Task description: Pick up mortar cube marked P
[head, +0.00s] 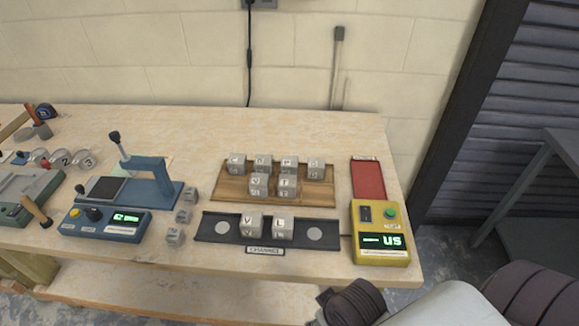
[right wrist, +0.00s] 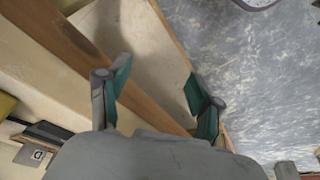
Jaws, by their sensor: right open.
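The mortar cube marked P (head: 289,162) is a small grey cube in the back row on the wooden tray (head: 231,195), among other lettered grey cubes. Its front is partly hidden by the cube marked T (head: 288,182). My right gripper (right wrist: 157,92) is open and empty in the right wrist view, over the bench's wooden edge and the grey floor. It is well away from the P cube, low and to the right. My left gripper is in neither view.
A dark channel tray (head: 211,238) with cubes V and L lies in front of the wooden tray. A yellow device (head: 380,218) and red pad (head: 367,178) stand to the right. A blue press (head: 150,180) and loose cubes (head: 184,215) stand to the left. The bench's back strip is clear.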

